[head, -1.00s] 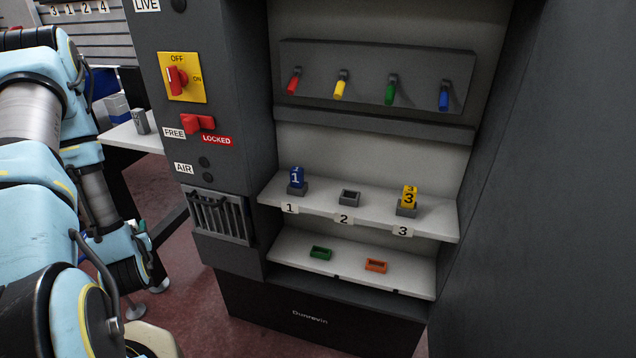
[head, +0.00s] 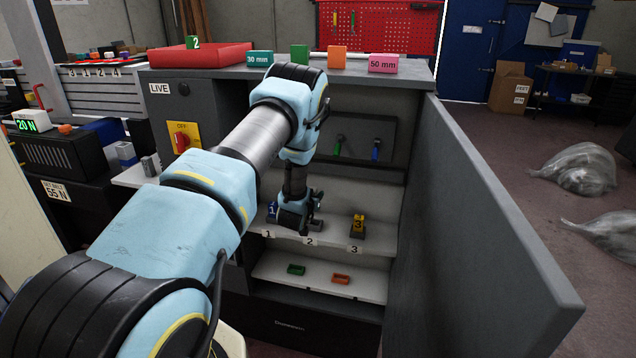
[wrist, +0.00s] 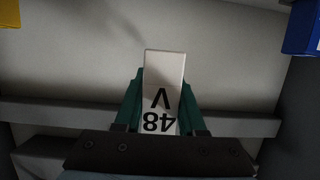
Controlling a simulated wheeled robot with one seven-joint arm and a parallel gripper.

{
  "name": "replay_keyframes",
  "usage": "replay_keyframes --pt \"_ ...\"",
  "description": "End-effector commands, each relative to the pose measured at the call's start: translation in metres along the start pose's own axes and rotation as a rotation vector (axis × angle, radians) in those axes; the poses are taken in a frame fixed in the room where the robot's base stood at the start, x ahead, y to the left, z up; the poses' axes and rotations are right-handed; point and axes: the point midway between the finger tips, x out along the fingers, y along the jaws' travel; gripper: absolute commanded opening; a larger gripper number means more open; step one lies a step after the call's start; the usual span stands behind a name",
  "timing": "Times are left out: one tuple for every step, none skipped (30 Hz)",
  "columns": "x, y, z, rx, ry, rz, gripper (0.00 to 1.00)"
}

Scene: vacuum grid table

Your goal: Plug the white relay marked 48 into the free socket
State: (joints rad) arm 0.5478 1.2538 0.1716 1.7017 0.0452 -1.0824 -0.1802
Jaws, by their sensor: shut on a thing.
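The white relay marked 48 V (wrist: 162,85) is between the green fingers of my gripper (wrist: 160,105), which is shut on it. In the wrist view its lettering is upside down. In the head view my gripper (head: 293,222) is inside the cabinet, over the upper shelf, near the label 2 (head: 310,241). It hides the relay and most or all of socket 2, so I cannot tell whether the relay touches the socket. A blue relay marked 1 (head: 271,211) is just left of my gripper. A yellow relay marked 3 (head: 358,222) stands in its socket to the right.
A lower shelf holds a green frame (head: 296,269) and an orange frame (head: 341,279). Green (head: 338,146) and blue (head: 376,149) handles hang at the back. The open cabinet door (head: 490,220) bounds the right side. A red tray (head: 200,58) and several blocks stand on top.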

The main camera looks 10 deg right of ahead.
Motion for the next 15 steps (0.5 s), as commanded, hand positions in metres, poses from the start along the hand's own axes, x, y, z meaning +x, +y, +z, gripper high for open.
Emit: replay_keyframes --pt "0.0023 0.0054 -0.0062 0.004 0.001 0.008 0.00" --pt "0.0035 0.0074 -0.0071 0.005 0.001 0.011 0.00" --pt "0.0047 0.0094 -0.0079 0.006 0.000 0.013 0.00" --pt "0.0053 0.0103 -0.0081 0.006 0.000 0.015 0.00" --pt "0.0057 0.0108 -0.0081 0.007 0.000 0.015 0.00" --pt "0.0059 0.0110 -0.0079 0.006 0.000 0.016 0.00" --pt "0.0060 0.0109 -0.0078 0.006 0.000 0.015 0.00" --pt "0.0059 0.0108 -0.0076 0.006 0.000 0.015 0.00" --pt "0.0059 0.0106 -0.0076 0.006 0.000 0.015 0.00" --pt "0.0058 0.0106 -0.0076 0.006 0.000 0.015 0.00" --pt "0.0058 0.0105 -0.0076 0.006 0.000 0.015 0.00" --pt "0.0057 0.0104 -0.0076 0.006 0.001 0.015 0.00" --pt "0.0057 0.0104 -0.0076 0.006 0.001 0.015 0.00" --pt "0.0056 0.0103 -0.0075 0.006 0.001 0.015 0.00" --pt "0.0054 0.0103 -0.0073 0.006 0.001 0.014 0.00"
